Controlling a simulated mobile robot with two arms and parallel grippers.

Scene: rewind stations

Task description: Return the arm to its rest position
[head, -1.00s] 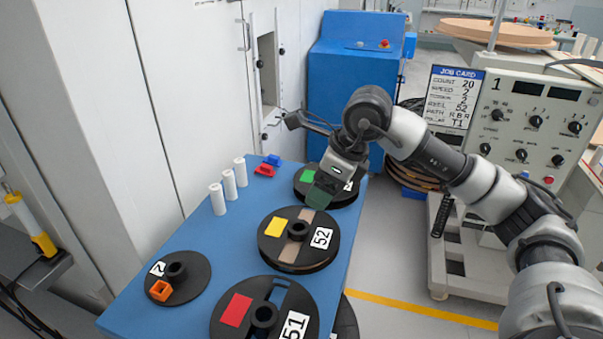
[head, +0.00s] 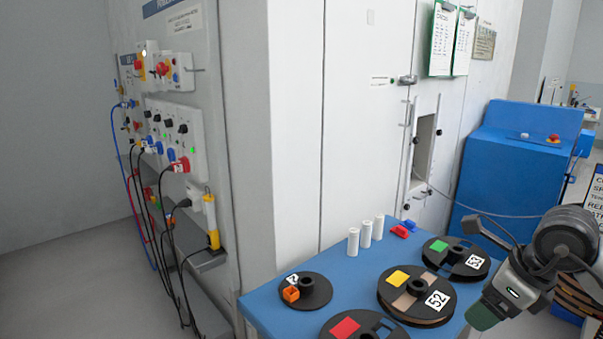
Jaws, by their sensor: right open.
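My right arm comes in from the right edge of the head view. Its gripper (head: 484,315) has green fingertips pointing down and left. It is open, with nothing seen in it. It shows beside the right edge of the blue table (head: 262,311), to the right of the reel marked 52 (head: 415,298) and nearer than the reel marked 53 (head: 456,258). The gap between its fingers is hard to make out from this angle. My left gripper is out of view.
A red-labelled reel (head: 345,327) is cut off at the bottom. A small black disc (head: 316,290) carries an orange piece. Several white cylinders (head: 353,241) stand at the table's back. A blue cabinet (head: 510,165) is behind. A wall panel (head: 175,140) with cables is at left.

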